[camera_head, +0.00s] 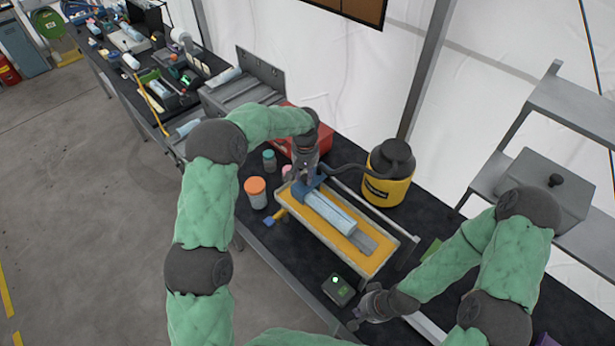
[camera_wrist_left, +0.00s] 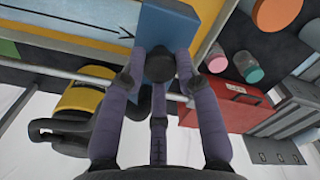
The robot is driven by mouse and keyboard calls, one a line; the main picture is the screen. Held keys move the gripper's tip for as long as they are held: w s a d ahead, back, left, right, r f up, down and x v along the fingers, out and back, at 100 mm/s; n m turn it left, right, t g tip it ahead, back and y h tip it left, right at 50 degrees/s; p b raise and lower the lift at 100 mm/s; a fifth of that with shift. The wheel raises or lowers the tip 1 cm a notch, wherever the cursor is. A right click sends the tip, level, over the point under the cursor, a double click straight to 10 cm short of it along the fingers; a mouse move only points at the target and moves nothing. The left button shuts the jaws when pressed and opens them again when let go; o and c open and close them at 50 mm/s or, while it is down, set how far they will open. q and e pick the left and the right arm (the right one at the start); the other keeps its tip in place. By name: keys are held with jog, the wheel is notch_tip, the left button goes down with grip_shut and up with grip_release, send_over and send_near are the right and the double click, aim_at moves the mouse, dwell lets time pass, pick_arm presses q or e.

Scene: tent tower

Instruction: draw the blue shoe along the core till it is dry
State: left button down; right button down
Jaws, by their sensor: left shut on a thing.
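The pale blue core (camera_head: 332,212) lies lengthwise in a yellow-lined tray (camera_head: 376,266). The blue shoe (camera_head: 309,184) is at the core's far left end; I cannot tell if they touch. My left gripper (camera_head: 306,172) is shut on the shoe from above. In the left wrist view, its dark fingers (camera_wrist_left: 175,75) close around the dark knob of the blue shoe (camera_wrist_left: 165,28), and the core (camera_wrist_left: 75,18) with a black arrow line runs off left. My right gripper (camera_head: 368,308) is low over the near table edge, away from the tray; its jaws are too small to read.
A yellow vacuum (camera_head: 385,190) with a dark hose (camera_head: 345,172) stands behind the tray. An orange-lidded jar (camera_head: 256,193), a teal-lidded jar (camera_head: 269,160) and a red box (camera_head: 318,135) are near the left gripper. A small dark device (camera_head: 338,290) sits before the tray.

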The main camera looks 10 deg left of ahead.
pick_arm(q)
jog(key=c, duration=1.2)
grip_release()
jog(key=shift+a, duration=0.15)
jog(key=o, duration=0.3)
jog(key=shift+w, duration=0.1)
jog(key=shift+w+a, duration=0.1)
jog(key=shift+a, duration=0.05)
jog(key=shift+r, duration=0.35)
notch_tip(320, 180, up, 11)
